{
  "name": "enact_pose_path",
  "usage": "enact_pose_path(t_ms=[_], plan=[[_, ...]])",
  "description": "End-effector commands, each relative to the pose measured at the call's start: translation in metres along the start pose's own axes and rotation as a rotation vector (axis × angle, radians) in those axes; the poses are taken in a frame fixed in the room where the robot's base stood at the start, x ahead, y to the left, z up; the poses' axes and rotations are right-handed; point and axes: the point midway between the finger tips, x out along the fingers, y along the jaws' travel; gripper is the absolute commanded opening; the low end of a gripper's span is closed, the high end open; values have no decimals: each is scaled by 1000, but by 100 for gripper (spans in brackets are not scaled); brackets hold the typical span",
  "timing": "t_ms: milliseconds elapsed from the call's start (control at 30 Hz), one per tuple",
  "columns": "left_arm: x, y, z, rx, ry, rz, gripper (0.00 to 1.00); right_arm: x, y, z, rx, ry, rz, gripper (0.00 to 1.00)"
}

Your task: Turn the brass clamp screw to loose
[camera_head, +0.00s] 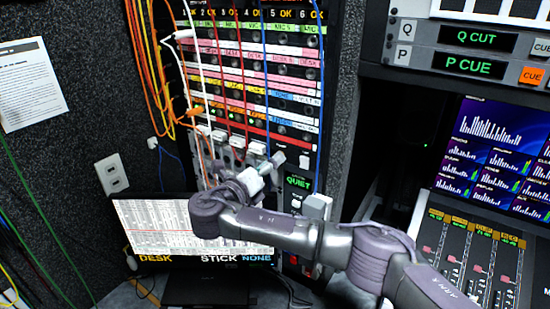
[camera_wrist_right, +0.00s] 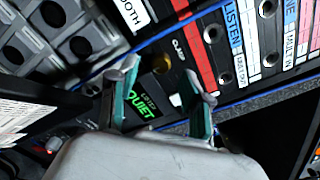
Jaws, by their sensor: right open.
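A small brass-coloured knob, the clamp screw (camera_wrist_right: 160,64), shows on the dark panel in the right wrist view, just above a green-lit QUIET display (camera_wrist_right: 143,108). A small label that seems to read CLAMP is beside it. My right gripper (camera_wrist_right: 162,82) is open, with its two teal-padded fingers on either side of the screw in that picture. I cannot tell whether they touch it. In the head view my right gripper (camera_head: 272,163) is at the lower part of the rack, left of the QUIET display, and the screw cannot be made out. My left gripper is not in view.
The patch rack (camera_head: 250,85) carries labelled rows and hanging orange, red, white and blue cables close to the gripper. A monitor (camera_head: 160,228) stands below left. A mixing console (camera_head: 465,255) and screens are at the right.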

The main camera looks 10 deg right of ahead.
Motion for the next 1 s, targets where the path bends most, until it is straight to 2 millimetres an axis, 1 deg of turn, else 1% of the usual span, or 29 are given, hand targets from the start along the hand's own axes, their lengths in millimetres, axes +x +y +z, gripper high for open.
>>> enact_pose_path(t_ms=[33,100,200,533,767,800,833,1000], plan=[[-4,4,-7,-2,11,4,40,8,-2,1,-2,1,-2,49],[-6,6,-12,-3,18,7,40,15,-1,1,-1,1,-2,49],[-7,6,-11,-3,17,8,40,22,-1,1,0,0,-1,49],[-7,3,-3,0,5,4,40,25,0,0,1,-1,0,49],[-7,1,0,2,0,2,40,24,0,0,0,-1,0,11],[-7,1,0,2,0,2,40,24,0,0,0,-1,0,4],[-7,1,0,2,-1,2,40,24,0,0,0,-1,0,0],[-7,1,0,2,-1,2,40,24,0,0,2,0,0,0]])
